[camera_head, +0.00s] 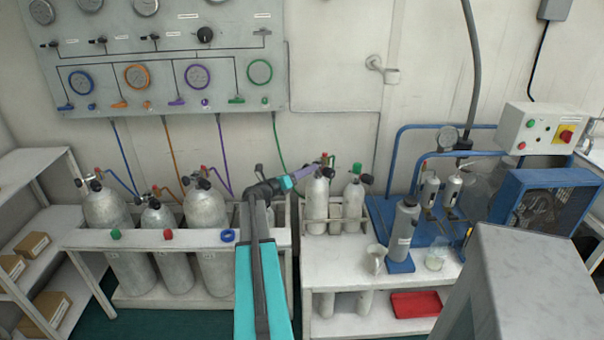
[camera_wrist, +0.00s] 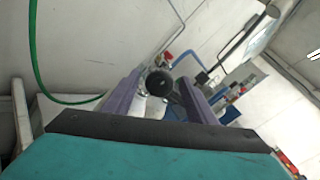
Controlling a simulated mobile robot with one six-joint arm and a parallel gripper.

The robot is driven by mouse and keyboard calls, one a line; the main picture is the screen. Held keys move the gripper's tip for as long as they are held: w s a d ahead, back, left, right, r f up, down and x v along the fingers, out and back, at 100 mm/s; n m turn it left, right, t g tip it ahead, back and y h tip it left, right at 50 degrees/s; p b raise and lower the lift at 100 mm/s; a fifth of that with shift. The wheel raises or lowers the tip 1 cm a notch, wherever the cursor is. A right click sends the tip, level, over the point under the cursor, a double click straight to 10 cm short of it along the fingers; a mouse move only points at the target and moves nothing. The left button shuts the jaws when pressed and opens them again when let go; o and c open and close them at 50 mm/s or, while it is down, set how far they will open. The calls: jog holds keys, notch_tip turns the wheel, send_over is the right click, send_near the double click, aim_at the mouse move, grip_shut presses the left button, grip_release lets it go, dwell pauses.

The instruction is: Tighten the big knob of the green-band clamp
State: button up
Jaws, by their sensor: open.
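My gripper (camera_head: 318,166) has purple fingers and reaches right, in front of the small grey cylinders in the rack. The wrist view shows the fingers (camera_wrist: 160,88) spread apart and empty. A round black knob (camera_wrist: 158,82) appears in the gap between them, on a pale metal fitting. I cannot tell how far it is from the fingertips, and no contact is visible. A green part (camera_head: 357,168) sits atop the right small cylinder (camera_head: 353,200), beside a black knob (camera_head: 366,179).
Large cylinders (camera_head: 108,225) stand in a white rack at left, under the gauge panel (camera_head: 160,50). A green hose (camera_wrist: 36,60) hangs at left in the wrist view. A grey bottle (camera_head: 403,230), a jug (camera_head: 376,260) and a blue-framed compressor (camera_head: 545,200) stand at right.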

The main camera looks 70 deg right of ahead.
jog(key=shift+s+d, duration=0.2)
jog(key=shift+d, duration=0.15)
jog(key=shift+w+p, duration=0.1)
jog(key=shift+p, duration=0.2)
dwell(0.4)
jog(key=shift+c, duration=0.6)
